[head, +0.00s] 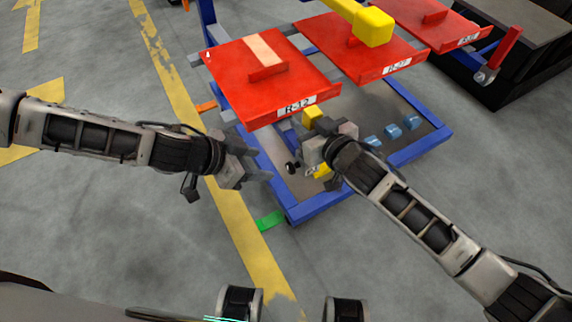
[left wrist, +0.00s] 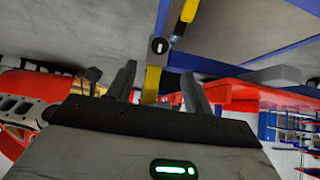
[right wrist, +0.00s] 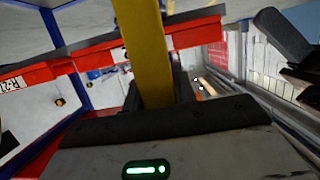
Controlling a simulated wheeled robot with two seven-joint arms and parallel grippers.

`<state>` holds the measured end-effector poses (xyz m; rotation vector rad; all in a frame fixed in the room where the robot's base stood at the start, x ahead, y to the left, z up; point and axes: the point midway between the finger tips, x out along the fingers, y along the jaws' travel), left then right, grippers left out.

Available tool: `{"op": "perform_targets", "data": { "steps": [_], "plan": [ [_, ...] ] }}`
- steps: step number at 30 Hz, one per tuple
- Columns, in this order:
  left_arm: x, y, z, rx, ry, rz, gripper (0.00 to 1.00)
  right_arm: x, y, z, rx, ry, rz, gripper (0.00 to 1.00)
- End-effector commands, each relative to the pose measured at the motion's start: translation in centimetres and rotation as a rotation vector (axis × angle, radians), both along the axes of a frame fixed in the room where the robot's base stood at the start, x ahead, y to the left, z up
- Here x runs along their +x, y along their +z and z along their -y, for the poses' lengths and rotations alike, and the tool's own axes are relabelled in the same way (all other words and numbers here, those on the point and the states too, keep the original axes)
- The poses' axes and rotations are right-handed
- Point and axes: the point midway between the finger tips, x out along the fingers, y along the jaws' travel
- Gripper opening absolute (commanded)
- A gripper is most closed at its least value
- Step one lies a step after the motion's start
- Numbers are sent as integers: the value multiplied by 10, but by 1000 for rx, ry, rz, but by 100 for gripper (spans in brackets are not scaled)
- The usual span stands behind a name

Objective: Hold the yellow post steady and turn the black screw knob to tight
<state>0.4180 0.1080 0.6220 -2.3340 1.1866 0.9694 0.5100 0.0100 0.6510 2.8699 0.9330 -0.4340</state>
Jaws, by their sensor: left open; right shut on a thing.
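The yellow post (head: 312,115) stands at the near corner of the blue-framed cart, partly hidden by my right gripper. My right gripper (head: 311,151) is shut on the post; the right wrist view shows the yellow post (right wrist: 145,50) running up between its fingers. The black screw knob (head: 292,168) sits on the post's left side. My left gripper (head: 262,168) is open, a little left of the knob and apart from it. In the left wrist view the dark round knob (left wrist: 158,45) with a pale mark lies just beyond and between the open fingertips (left wrist: 158,82).
Red panels, the nearest one (head: 270,75) labelled, overhang the cart just behind the grippers. The cart's blue frame (head: 318,207) edges a grey deck with several light-blue blocks (head: 392,131). The floor at the left is clear.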

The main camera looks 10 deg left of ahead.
Motion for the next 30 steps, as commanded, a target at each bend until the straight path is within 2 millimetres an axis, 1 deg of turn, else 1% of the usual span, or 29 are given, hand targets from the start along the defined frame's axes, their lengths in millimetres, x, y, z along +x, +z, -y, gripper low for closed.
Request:
{"op": "perform_targets", "data": {
  "steps": [1,9,15,21,28,29,30],
  "plan": [
    [3,-7,7,-1,-3,-1,51,0,0,0,-1,0,-1,0],
    [26,-46,39,0,-5,2,51,0,0,0,-1,0,-1,0],
    [38,-66,54,0,-4,3,51,0,0,0,-1,0,-1,0],
    [43,-72,60,0,-1,3,51,0,0,0,-1,0,-1,0],
    [43,-73,60,0,-1,3,51,0,0,0,-1,0,-1,0],
    [43,-73,60,0,-1,3,46,0,0,0,-1,0,-1,0],
    [43,-73,60,0,-1,3,35,0,0,0,-1,0,-1,0]
  ]
}}
